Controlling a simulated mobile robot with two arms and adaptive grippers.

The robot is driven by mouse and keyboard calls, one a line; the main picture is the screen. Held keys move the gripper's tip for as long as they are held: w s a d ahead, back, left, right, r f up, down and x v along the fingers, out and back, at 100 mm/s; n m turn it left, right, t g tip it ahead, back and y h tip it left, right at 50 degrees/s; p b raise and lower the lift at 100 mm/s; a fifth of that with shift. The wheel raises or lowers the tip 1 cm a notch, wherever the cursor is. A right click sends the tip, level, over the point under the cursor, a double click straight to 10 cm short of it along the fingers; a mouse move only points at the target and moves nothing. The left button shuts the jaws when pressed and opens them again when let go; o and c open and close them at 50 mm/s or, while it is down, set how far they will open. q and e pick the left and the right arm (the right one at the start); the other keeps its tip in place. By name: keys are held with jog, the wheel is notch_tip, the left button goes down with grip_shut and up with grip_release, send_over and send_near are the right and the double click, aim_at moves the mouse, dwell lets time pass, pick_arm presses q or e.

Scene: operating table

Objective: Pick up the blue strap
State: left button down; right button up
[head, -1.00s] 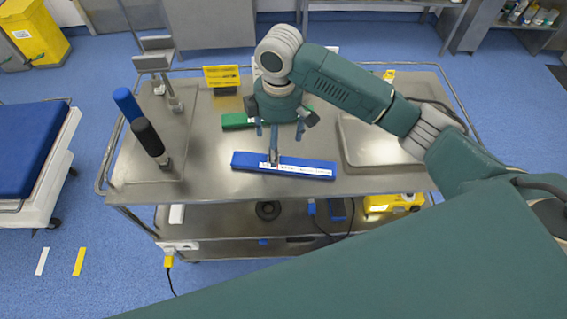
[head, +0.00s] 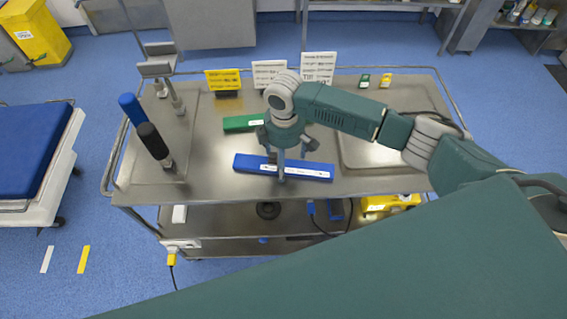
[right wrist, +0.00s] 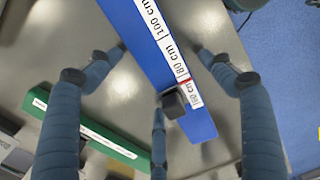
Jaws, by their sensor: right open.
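The blue strap (head: 318,172), a long flat bar with a white label strip, lies on the metal cart top (head: 205,150). My right gripper (head: 284,166) is over its middle, pointing down, with its fingers open. In the right wrist view, the strap (right wrist: 150,40) runs diagonally between the spread fingers of the gripper (right wrist: 165,75). A dark fingertip overlaps the strap near its label; I cannot tell whether it touches. My left gripper is not in view.
A green strap (head: 238,123) lies just behind, partly hidden by my gripper. An empty tray (head: 365,150) lies at the right. White and yellow signs (head: 270,73) stand at the back.

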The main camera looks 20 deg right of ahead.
jog(key=shift+f, duration=0.15)
jog(key=c, duration=1.3)
jog(key=shift+c, duration=0.2)
